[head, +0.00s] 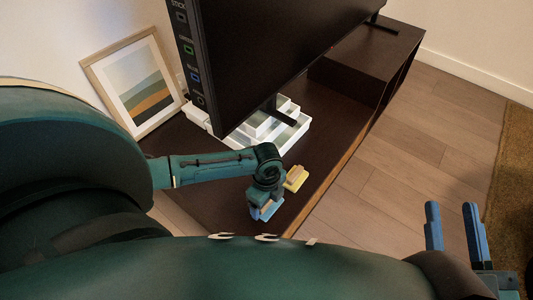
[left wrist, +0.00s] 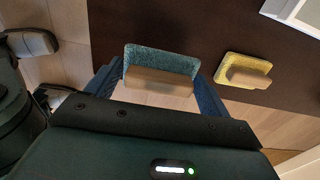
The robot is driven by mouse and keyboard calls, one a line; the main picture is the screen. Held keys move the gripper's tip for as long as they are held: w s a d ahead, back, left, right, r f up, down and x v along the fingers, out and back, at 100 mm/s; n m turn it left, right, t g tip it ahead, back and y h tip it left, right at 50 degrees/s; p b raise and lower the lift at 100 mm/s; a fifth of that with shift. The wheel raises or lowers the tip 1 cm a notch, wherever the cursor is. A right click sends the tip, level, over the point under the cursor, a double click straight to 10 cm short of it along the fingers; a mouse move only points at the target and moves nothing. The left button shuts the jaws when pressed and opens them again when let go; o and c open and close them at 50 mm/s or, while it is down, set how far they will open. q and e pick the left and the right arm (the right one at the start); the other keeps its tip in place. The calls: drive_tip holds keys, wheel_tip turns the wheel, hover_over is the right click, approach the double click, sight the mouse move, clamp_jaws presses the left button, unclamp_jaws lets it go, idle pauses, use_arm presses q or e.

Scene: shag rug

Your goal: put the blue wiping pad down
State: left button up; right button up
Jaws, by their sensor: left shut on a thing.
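The blue wiping pad (head: 267,212) with a wooden grip (left wrist: 160,80) is between the fingers of my left gripper (head: 264,198), which is shut on it. In the left wrist view the pad's textured blue face (left wrist: 160,57) shows behind the grip, between the two fingers (left wrist: 160,82). The pad is by the front edge of the dark low cabinet (head: 318,165); I cannot tell whether it touches the top. My right gripper (head: 454,228) is open and empty over the floor at the lower right.
A yellow pad with a wooden grip (head: 296,178) lies on the cabinet, close beside the blue one. White stacked boxes (head: 290,134), a large black screen (head: 270,55) and a leaning framed picture (head: 140,85) stand behind. Bare dark top shows around the yellow pad.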

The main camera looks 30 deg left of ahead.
use_arm(q)
wheel_tip(320, 180, down, 3)
drive_tip(key=shift+r+b, duration=0.15)
drive_tip(key=shift+b, duration=0.25)
wheel_tip(320, 180, down, 2)
drive_tip(key=shift+f+b, duration=0.2)
drive_tip(key=shift+b, duration=0.55)
drive_tip(key=shift+f+p, duration=0.2)
drive_tip(key=shift+p, duration=0.1)
drive_tip(key=shift+f, duration=0.1)
use_arm(e)
drive_tip(key=r+n+y, duration=0.1)
drive_tip(key=r+n+t+y, duration=0.1)
drive_tip(key=r, duration=0.1)
drive_tip(key=shift+w+d, duration=0.15)
drive_tip(key=shift+w, duration=0.25)
use_arm(q)
drive_tip(key=shift+f, duration=0.1)
use_arm(e)
drive_tip(key=shift+f, duration=0.1)
use_arm(q)
drive_tip(key=shift+f, duration=0.15)
drive_tip(key=o, duration=1.1)
drive_tip(key=shift+o, duration=0.2)
